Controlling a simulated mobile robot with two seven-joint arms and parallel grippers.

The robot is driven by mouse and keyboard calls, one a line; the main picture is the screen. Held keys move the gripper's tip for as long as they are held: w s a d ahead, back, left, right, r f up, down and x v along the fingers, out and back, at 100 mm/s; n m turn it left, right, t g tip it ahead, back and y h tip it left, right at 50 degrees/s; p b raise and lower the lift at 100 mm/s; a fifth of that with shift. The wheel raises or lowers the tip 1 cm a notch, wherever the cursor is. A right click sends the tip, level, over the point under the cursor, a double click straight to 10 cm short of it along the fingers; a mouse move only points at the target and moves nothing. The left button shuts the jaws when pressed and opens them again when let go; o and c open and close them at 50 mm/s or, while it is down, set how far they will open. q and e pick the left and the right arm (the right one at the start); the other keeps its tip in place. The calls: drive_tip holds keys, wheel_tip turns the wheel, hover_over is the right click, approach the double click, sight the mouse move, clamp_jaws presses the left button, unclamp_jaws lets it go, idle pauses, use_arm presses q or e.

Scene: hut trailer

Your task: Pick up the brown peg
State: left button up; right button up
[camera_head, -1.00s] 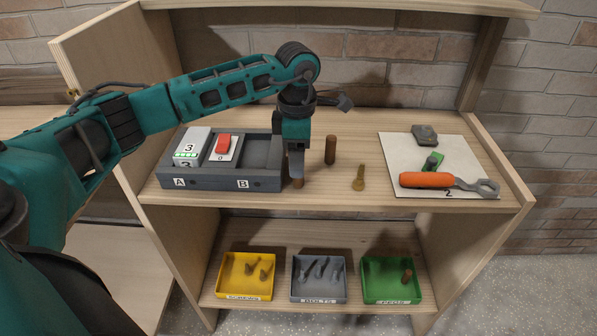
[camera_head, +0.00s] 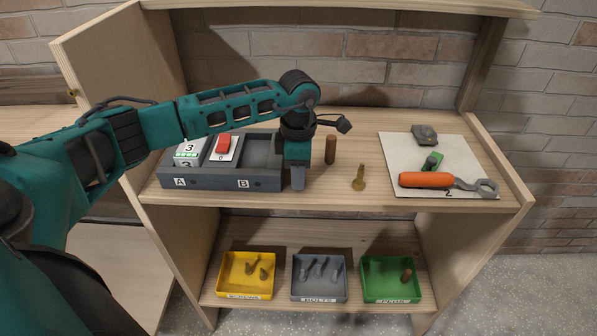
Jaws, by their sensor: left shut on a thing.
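My left gripper (camera_head: 297,178) points down at the shelf top, just right of the grey tray. It is shut on a brown peg, which its fingers hide now. A second brown peg (camera_head: 330,150) stands upright on the wooden shelf to the right of the gripper, apart from it. A third brown peg (camera_head: 407,275) is in the green bin (camera_head: 391,297) on the lower shelf. My right gripper is not in view.
The grey tray (camera_head: 215,181) holds a numbered box (camera_head: 188,150) and a red piece (camera_head: 223,144). A brass bolt (camera_head: 359,179) stands near the front edge. A white sheet (camera_head: 395,150) holds an orange-handled tool (camera_head: 428,180). Yellow (camera_head: 245,291) and grey (camera_head: 319,293) bins sit below.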

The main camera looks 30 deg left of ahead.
use_arm(q)
clamp_jaws()
drive_tip(key=shift+r, duration=0.1)
